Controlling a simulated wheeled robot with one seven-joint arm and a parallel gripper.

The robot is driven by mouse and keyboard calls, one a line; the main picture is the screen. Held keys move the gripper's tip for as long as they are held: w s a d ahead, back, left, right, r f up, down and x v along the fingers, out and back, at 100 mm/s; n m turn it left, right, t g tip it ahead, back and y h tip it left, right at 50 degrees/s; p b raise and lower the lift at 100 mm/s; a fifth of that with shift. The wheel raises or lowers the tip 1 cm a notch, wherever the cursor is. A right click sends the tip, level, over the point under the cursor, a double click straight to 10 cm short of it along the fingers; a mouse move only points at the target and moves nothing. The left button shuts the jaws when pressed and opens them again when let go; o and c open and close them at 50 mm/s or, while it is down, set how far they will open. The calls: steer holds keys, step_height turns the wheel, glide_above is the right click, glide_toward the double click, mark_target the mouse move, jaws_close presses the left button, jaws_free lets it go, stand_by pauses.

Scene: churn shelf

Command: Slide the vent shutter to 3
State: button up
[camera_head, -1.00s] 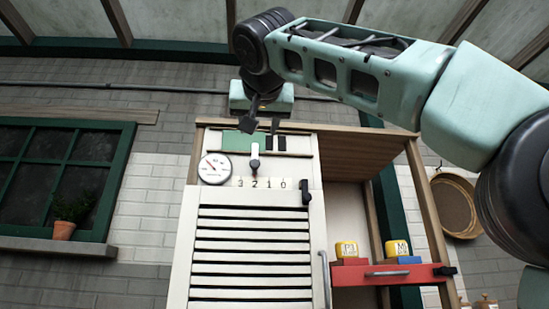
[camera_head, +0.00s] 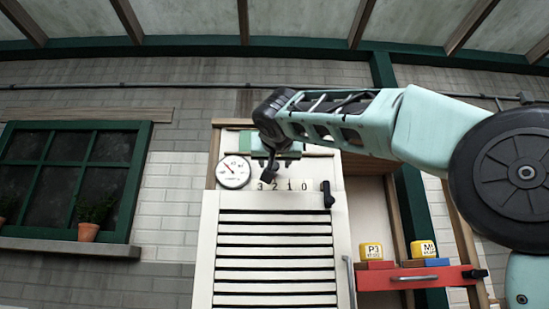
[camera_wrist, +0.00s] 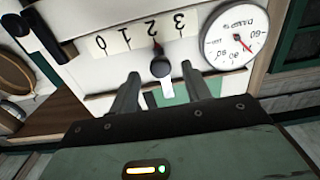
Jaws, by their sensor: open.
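The vent shutter's dark round knob (camera_wrist: 160,69) stands on a white stem, with its red pointer near the 2, slightly toward the 3. The number scale (camera_wrist: 125,40) runs 3 2 1 0 from left to right in the head view (camera_head: 283,187) and appears turned over in the wrist view. A green shutter panel (camera_wrist: 181,93) shows behind the stem. My gripper (camera_wrist: 159,78) is open, with one finger on either side of the stem and knob and gaps showing. In the head view my gripper (camera_head: 271,173) hides the knob.
A round gauge (camera_head: 233,172) sits beside the scale, close to one finger in the wrist view. A black latch handle (camera_head: 328,194) is on the other side. The slatted white door (camera_head: 275,250) is below.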

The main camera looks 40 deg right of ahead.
steer(key=shift+p+x, duration=0.3)
steer(key=shift+x, duration=0.9)
jaws_close()
steer(key=w+a, duration=0.2)
steer(key=a, duration=0.1)
steer(key=shift+w+a, duration=0.15)
steer(key=shift+a, duration=0.05)
jaws_free()
steer(key=shift+a, duration=0.1)
